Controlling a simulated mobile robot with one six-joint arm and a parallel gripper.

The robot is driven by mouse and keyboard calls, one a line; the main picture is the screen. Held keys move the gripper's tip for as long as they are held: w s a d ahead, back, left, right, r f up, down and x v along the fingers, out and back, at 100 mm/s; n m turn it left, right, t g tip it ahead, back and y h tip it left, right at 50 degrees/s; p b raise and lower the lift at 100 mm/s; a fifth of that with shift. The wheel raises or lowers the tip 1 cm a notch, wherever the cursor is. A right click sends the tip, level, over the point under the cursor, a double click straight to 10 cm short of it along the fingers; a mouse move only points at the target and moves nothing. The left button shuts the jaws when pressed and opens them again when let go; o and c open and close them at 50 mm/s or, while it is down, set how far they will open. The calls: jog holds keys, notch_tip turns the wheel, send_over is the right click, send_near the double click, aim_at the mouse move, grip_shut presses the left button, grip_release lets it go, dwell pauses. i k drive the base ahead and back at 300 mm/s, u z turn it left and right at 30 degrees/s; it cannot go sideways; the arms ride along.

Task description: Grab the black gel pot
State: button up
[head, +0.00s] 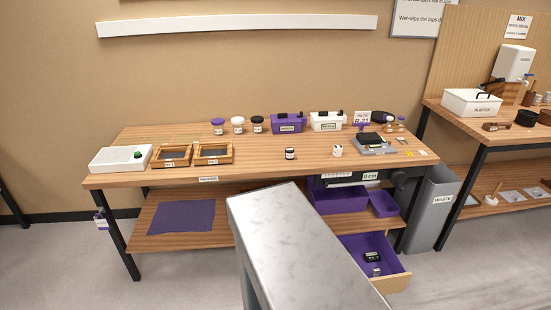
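Two black-lidded pots stand on the wooden bench (230,170), and I cannot tell which is the gel pot. A small black-lidded pot (290,153) with a pale label stands upright near the bench's middle front. A larger black-lidded jar (257,124) stands in the back row, right of a white-lidded jar (238,125) and a purple-lidded jar (218,126). A small white pot (337,150) stands right of the small black-lidded pot, apart from it. My gripper is not in view.
A pale grey block (285,230) fills the front middle and hides part of the lower shelf. An open purple-lined drawer (385,246) juts out below. A white tray (112,159), wooden frames (213,153) and a tool stand (372,149) flank clear bench top.

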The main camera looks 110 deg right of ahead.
aim_at(289, 152)
jog(key=z, duration=0.05)
jog(key=i, duration=0.5)
jog(key=z, duration=0.45)
jog(key=k, duration=0.15)
jog(key=z, duration=2.55)
